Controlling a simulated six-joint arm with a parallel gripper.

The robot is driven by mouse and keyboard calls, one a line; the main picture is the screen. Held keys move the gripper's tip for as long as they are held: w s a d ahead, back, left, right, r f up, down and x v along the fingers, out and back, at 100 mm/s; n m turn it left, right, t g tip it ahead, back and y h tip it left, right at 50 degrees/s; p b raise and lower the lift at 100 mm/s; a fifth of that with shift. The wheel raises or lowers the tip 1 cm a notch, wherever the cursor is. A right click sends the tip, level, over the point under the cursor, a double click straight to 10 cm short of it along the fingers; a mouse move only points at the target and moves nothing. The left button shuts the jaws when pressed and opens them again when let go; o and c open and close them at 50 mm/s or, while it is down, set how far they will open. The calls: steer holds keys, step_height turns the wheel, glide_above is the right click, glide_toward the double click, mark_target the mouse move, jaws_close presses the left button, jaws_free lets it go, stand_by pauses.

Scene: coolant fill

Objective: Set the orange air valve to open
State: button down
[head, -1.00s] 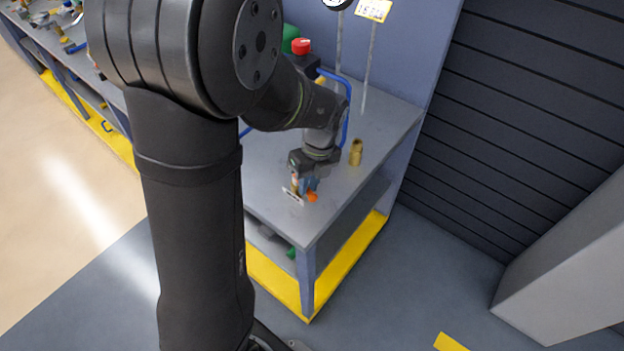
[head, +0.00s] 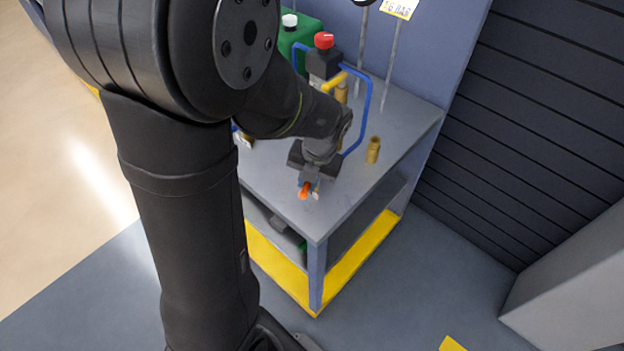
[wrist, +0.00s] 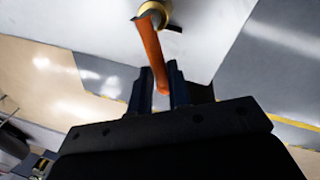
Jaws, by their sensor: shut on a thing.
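The orange air valve handle (head: 304,189) is near the front corner of the grey bench. In the wrist view the orange lever (wrist: 151,48) runs from a brass-coloured fitting (wrist: 153,13) down between my two dark blue fingers. My gripper (wrist: 163,78) is shut on the free end of this lever. In the head view my gripper (head: 310,177) is low over the bench at the valve. The valve body is mostly hidden there, and I cannot read the lever's exact angle.
A brass cylinder (head: 373,150) stands on the bench to the right. Behind my wrist are a blue hose (head: 364,110), a red-topped dark unit (head: 324,62) and a green container (head: 292,38). The bench top (head: 395,115) is clear at the right rear.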

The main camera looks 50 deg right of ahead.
steer(key=shift+w+r+m, duration=0.1)
steer(key=shift+w+m, duration=0.05)
steer(key=shift+m, duration=0.15)
stand_by(0.4)
steer(key=c, duration=1.3)
jaws_free()
steer(key=shift+c, duration=0.2)
steer(key=s+d+r, duration=0.1)
steer(key=s+r, duration=0.2)
steer(key=r, duration=1.4)
steer(key=shift+s, duration=0.1)
steer(key=shift+c, duration=0.2)
